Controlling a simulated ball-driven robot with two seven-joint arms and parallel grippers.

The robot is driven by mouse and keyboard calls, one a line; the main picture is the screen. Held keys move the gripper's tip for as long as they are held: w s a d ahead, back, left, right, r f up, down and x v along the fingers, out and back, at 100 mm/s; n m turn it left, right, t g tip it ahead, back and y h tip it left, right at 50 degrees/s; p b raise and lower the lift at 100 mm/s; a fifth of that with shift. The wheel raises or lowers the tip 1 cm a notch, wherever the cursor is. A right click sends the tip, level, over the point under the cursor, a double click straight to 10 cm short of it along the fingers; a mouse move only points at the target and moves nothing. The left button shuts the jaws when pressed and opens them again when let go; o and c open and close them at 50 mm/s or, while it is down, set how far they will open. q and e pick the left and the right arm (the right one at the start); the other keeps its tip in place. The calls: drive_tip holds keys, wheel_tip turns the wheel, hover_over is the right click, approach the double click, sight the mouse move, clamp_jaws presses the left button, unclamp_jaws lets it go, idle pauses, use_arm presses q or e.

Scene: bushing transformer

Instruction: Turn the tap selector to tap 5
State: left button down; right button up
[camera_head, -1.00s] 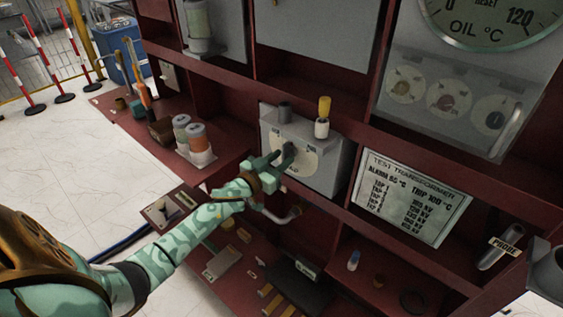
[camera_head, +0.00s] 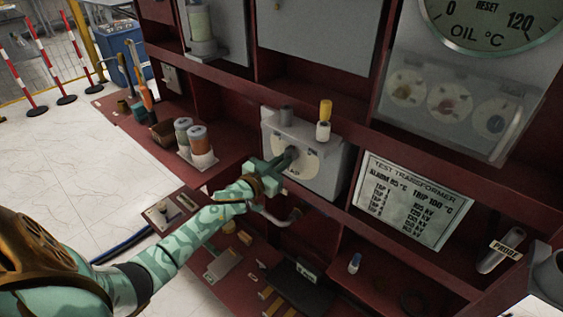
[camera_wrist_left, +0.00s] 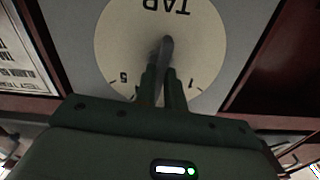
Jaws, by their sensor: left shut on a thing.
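The tap selector box (camera_head: 325,175) is a grey housing on the red rack, with a round cream dial (camera_head: 308,169) on its front. In the left wrist view the dial (camera_wrist_left: 120,45) appears upside down, with "TAP", a 5 at the lower left and a 1 at the lower right. The dark selector knob (camera_wrist_left: 167,47) stands at the dial's middle. My left gripper (camera_wrist_left: 161,80) is shut on the knob, a finger on each side. In the head view the left gripper (camera_head: 281,163) hides part of the dial. The pointer's exact mark is unclear. My right gripper is not in view.
A yellow-topped peg (camera_head: 325,110) stands on the box. The test transformer plate (camera_head: 412,200) is at the right, below a clear cover (camera_head: 450,105) over several small dials. Jars (camera_head: 200,140) stand on the left shelf. A pipe (camera_head: 290,217) runs below the gripper.

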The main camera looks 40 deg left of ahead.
use_arm(q)
drive_tip(key=m, duration=1)
drive_tip(key=shift+f, duration=0.1)
drive_tip(key=shift+m, duration=0.4)
drive_tip(key=c, duration=1.5)
unclamp_jaws()
